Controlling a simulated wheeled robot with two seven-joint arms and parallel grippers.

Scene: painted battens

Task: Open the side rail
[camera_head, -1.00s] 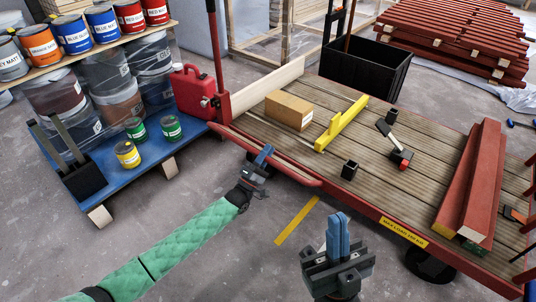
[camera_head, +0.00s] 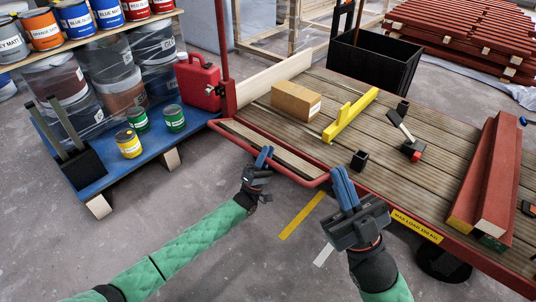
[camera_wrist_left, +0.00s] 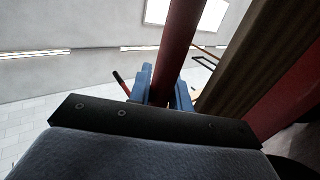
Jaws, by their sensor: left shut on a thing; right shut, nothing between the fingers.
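The side rail (camera_head: 298,175) is a red bar loop along the near left edge of the cart deck, with wood showing behind its outer bar. My left gripper (camera_head: 264,157) is at the middle of that bar. In the left wrist view, the blue fingers of my left gripper (camera_wrist_left: 164,88) stand on either side of a red bar (camera_wrist_left: 176,45), closed on it. My right gripper (camera_head: 343,183) has its blue fingers together and empty, close to the rail's right end. I cannot tell whether it touches the rail. Any latch or hinge is hidden or too small to tell.
On the cart deck (camera_head: 400,170) are a cardboard box (camera_head: 296,101), a yellow level-like piece (camera_head: 350,115), a black cube (camera_head: 359,160) and red battens (camera_head: 486,180). A blue pallet (camera_head: 85,186) with cans and a red canister (camera_head: 197,82) stand left. The near floor is clear.

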